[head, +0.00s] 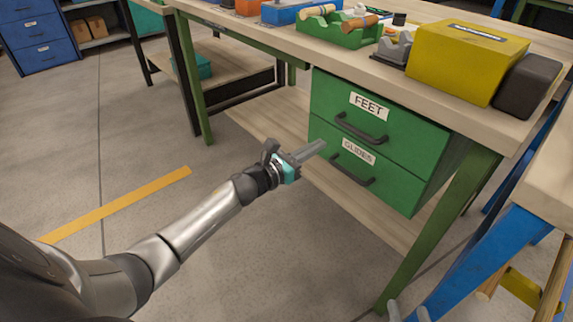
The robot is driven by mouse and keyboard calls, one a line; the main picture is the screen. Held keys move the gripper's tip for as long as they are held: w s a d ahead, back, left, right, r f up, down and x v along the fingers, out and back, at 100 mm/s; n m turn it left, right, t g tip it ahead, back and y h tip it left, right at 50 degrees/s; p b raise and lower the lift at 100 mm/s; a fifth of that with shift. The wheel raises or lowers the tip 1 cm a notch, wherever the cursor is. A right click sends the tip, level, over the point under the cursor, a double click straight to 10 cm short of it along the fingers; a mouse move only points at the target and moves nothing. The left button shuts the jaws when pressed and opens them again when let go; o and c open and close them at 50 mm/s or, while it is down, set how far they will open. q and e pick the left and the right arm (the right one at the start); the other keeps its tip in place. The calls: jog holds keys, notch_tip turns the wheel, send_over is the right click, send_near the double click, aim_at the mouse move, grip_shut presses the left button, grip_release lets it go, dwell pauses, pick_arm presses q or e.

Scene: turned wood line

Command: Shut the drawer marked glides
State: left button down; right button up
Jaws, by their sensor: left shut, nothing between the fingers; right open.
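The drawer marked glides (392,188) is the lower green drawer under the workbench. Its front looks flush or nearly flush with the drawer above, and no inside shows; a small gap cannot be told. It has a white label and a dark bar handle (352,167). My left gripper (322,146) is shut and empty, its fingertips at the upper left of the glides front, left of the label. Whether they touch it cannot be told. My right gripper (408,312) shows only as two grey fingertips, apart, at the bottom edge.
The drawer marked feet (385,122) sits directly above and looks shut. A green bench leg (440,235) stands right of the drawers, and a blue-framed bench (480,265) is at the right. A wooden lower shelf (350,205) runs below. Floor at left is clear.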

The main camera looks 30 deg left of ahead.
pick_arm(q)
jog(key=p+v, duration=0.2)
jog(key=v, duration=0.6)
pick_arm(e)
jog(key=shift+s+d+f+g+h, duration=0.15)
jog(key=shift+s+d+g+h, duration=0.2)
jog(key=shift+d+g, duration=0.35)
jog(key=shift+s+d+f+g+h, duration=0.2)
jog(key=shift+d+g+h, duration=0.25)
jog(key=shift+d+g, duration=0.25)
jog(key=shift+s+d+f+g+h, duration=0.15)
jog(key=shift+s+d+g+h, duration=0.2)
jog(key=shift+d+g, duration=0.35)
pick_arm(q)
jog(key=shift+s+a, duration=0.1)
pick_arm(e)
jog(key=shift+w+d, duration=0.1)
